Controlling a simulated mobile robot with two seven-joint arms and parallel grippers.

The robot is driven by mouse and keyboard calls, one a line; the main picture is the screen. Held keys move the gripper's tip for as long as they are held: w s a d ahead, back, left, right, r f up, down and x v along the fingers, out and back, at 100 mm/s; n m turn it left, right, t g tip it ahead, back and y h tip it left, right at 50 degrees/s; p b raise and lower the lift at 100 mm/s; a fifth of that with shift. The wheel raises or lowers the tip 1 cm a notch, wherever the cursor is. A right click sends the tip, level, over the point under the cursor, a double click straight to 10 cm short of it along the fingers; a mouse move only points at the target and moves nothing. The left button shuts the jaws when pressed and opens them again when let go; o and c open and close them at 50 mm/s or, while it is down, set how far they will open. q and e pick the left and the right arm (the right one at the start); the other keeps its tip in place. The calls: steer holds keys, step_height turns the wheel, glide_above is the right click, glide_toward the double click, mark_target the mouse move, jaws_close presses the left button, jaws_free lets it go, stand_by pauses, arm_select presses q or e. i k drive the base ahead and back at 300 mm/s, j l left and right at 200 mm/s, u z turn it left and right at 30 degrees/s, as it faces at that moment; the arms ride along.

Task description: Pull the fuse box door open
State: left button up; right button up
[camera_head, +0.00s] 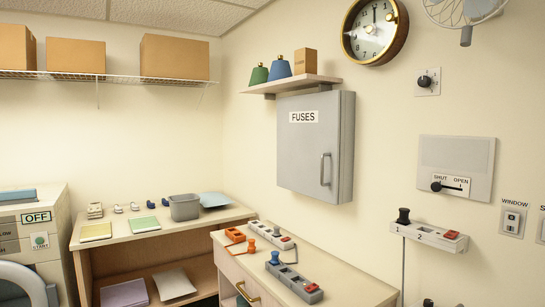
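The grey fuse box (316,146) hangs on the right wall, with a white label reading FUSES (304,117) at its upper left. Its door looks shut. A vertical metal handle (325,169) sits on the right part of the door. The inside of the box is hidden. Neither of my grippers shows in the head view.
A small shelf (290,84) with two lampshade-like items and a box is above the fuse box. Below stands a cabinet (350,281) with power strips (295,279). A desk (160,233) is in the corner. A slider panel (456,167) is to the right.

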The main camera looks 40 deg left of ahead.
mark_target(308, 124)
steer(key=u, duration=1.1)
steer(key=i+j+z, duration=0.1)
steer(key=z, duration=0.3)
steer(key=i+j+z, duration=0.15)
steer(key=z, duration=0.25)
steer(key=j+z, duration=0.15)
steer(key=z, duration=0.25)
steer(key=i+j, duration=0.05)
